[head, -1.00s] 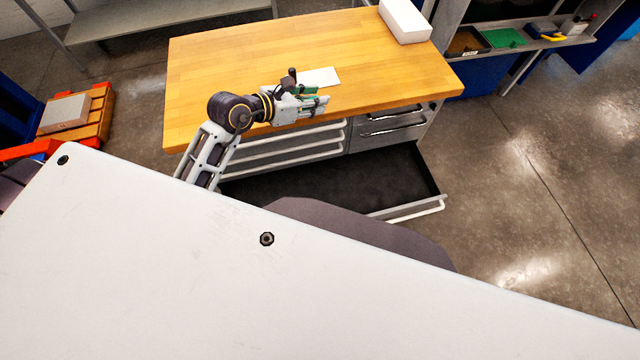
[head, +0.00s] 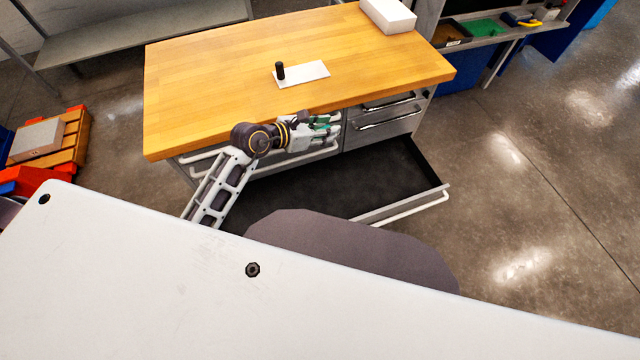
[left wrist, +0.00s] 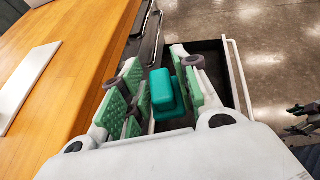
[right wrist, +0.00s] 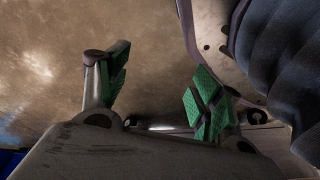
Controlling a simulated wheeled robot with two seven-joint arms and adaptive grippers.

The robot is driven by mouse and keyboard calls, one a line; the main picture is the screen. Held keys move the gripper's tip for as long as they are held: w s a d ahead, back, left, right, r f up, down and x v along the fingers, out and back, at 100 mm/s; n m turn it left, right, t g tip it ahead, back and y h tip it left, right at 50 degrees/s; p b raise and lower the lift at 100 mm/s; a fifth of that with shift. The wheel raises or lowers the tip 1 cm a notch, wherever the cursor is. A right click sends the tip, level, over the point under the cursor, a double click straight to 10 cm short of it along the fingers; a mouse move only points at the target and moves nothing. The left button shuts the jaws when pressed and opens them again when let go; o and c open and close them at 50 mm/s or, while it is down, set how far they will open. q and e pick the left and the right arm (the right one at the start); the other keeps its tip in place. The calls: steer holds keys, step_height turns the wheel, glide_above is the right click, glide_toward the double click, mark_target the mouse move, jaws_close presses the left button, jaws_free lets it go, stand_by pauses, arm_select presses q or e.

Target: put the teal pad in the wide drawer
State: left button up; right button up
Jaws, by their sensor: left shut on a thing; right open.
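The teal pad (left wrist: 163,90) is a small rounded block between the green finger pads of my left gripper (left wrist: 160,88). My left gripper (head: 328,128) is shut on it. In the head view the gripper is in front of the workbench's front edge, below the top and above the open wide drawer (head: 402,207). The drawer's dark inside shows empty where visible; its left part is hidden by my arm and body. The drawer (left wrist: 236,75) also shows beyond the fingers in the left wrist view. My right gripper (right wrist: 160,88) is open and empty above the floor.
The wooden bench top (head: 220,85) holds a white plate (head: 305,73) with a black peg (head: 280,70) and a white box (head: 388,15). Shut drawers with bar handles (head: 385,118) are above the open one. Floor to the right is clear.

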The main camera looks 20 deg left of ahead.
arm_select(q)
steer(key=d+f+m+b, duration=0.1)
steer(key=d+f+b, duration=0.3)
steer(key=f, duration=0.4)
steer(key=w+d+f+m+g+h+b, duration=0.1)
steer(key=d+f+b, duration=0.3)
steer(key=f, duration=0.5)
steer(key=w+d+f+m+g+h+b, duration=0.1)
steer(key=d+f+b, duration=0.4)
steer(key=f+b, duration=0.2)
steer(key=shift+f+b, duration=0.3)
steer(key=shift+f, duration=0.75)
arm_select(e)
steer(key=w+a+r+t+y, duration=0.1)
steer(key=w+a+r, duration=0.1)
steer(key=r, duration=0.6)
steer(key=w+a+r, duration=0.3)
steer(key=w+r, duration=0.1)
steer(key=r, duration=0.5)
steer(key=shift+w+a+t+y, duration=0.15)
steer(key=shift+w+t+y, duration=0.1)
steer(key=shift+t+y, duration=0.15)
arm_select(q)
steer(key=shift+a, duration=0.1)
steer(key=shift+f, duration=0.1)
arm_select(e)
steer(key=shift+f, duration=0.1)
